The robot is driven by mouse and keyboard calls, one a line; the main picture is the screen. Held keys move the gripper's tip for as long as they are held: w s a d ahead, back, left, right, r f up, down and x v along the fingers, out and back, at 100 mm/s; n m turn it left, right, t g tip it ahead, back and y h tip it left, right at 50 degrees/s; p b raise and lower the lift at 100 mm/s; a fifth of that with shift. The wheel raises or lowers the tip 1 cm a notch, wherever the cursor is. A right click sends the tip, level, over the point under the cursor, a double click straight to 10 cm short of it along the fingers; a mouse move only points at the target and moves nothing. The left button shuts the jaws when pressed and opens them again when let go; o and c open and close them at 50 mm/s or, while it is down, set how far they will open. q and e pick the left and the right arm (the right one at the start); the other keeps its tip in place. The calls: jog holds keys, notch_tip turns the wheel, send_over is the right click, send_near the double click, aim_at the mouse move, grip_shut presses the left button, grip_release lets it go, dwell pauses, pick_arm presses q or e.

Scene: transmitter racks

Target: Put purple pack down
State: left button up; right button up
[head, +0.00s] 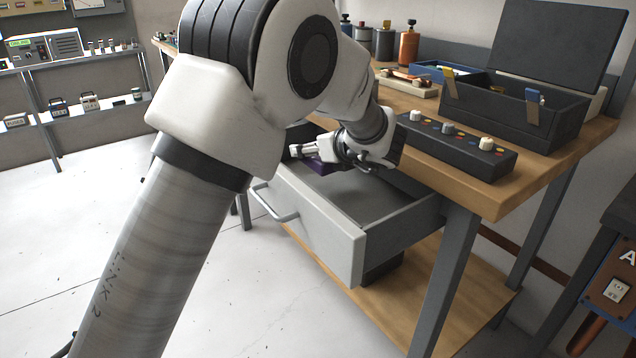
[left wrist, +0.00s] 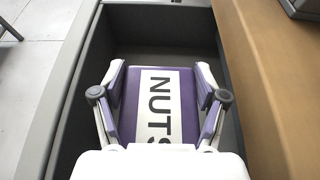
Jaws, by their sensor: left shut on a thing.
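The purple pack (left wrist: 188,107) has a white label reading "NUTS". My left gripper (left wrist: 160,85) is shut on it, with one finger on each side. In the left wrist view the pack is inside the outline of the open drawer (left wrist: 62,95); I cannot tell whether it touches the drawer floor. In the head view the pack (head: 322,166) shows as a small purple patch under my left gripper (head: 318,152), over the far part of the grey drawer (head: 318,228). My arm hides part of the drawer. My right gripper is not in view.
The drawer sits under a wooden workbench (head: 470,190). On the bench are a black box with a raised lid (head: 520,105), a black panel with knobs (head: 455,145) and several canisters (head: 408,47). The near part of the drawer is empty. Shelves (head: 60,85) stand at the left.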

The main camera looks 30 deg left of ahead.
aim_at(314, 184)
pick_arm(q)
notch_tip(314, 184, down, 6)
jog(key=shift+f+b, duration=0.25)
jog(key=shift+b, duration=0.4)
jog(key=shift+s, duration=0.1)
jog(key=shift+f, duration=0.15)
jog(key=o, duration=1.3)
jog(key=shift+c, duration=0.2)
